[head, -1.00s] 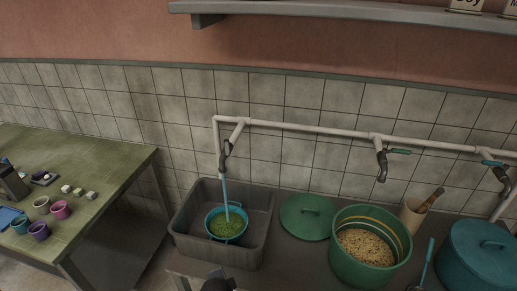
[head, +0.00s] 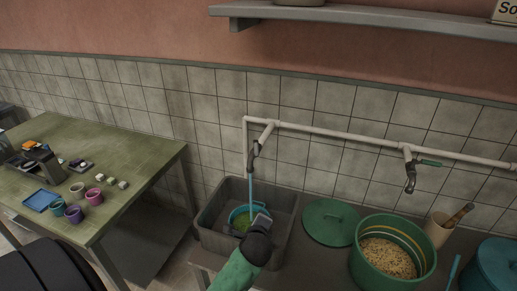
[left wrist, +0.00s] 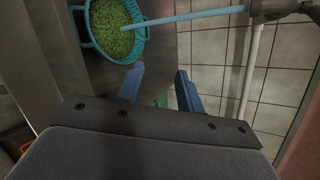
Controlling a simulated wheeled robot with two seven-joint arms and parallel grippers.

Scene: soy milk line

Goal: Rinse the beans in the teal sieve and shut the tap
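The teal sieve (head: 233,213) sits in the grey sink, with green beans (head: 242,222) in it. The left wrist view shows the sieve (left wrist: 86,40) and beans (left wrist: 112,28) clearly. A blue stream of water (head: 250,188) runs from the dark tap (head: 254,158) into the sieve. The tap (left wrist: 268,9) also shows at the upper right of the left wrist view. My left gripper (head: 262,214) is over the sink's front, partly covering the sieve. Its blue fingers (left wrist: 160,82) are apart and empty. My right gripper is out of view.
The grey sink (head: 212,232) has raised walls. Right of it are a green lid (head: 330,222), a green pot of pale beans (head: 362,262) and a second tap (head: 410,178). The green table (head: 140,165) at left holds cups and small items. A shelf (head: 370,22) is above.

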